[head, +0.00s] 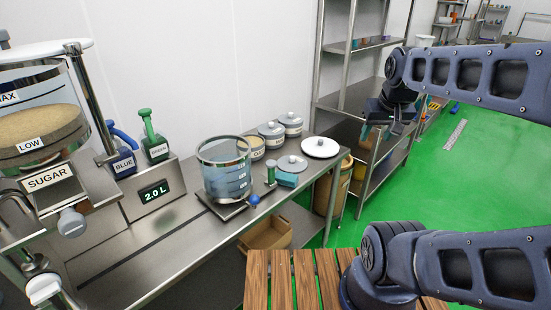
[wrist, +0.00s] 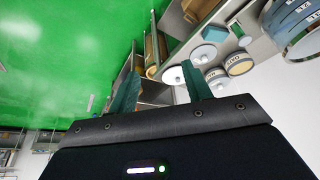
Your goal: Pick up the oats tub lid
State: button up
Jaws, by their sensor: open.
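A grey round lid with a small knob (head: 291,163) lies flat on the steel counter. It is in front of an open tub with beige contents (head: 257,148), which I take for the oats tub; its label is too small to read. My gripper (head: 377,139) is up to the right of the counter, in front of the shelf rack, apart from the lid. In the wrist view its two green fingers (wrist: 162,70) are spread with nothing held. The open tub (wrist: 238,65) also shows there, with pale discs near it; I cannot tell surely which is the lid.
Two lidded grey tubs (head: 292,121) stand behind the lid, and a white disc (head: 320,147) lies to its right. A teal block (head: 287,180) and a green-handled tool (head: 271,173) are close in front. A large clear beaker (head: 224,170) stands left. Green floor lies right.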

jog(key=n+g, duration=0.5)
jog(key=n, duration=0.4)
send_over(292, 157)
notch_tip(292, 157, down, 22)
notch_tip(292, 157, down, 11)
jog(key=shift+w+d+r, duration=0.1)
jog(key=shift+w+r, duration=0.05)
grip_shut()
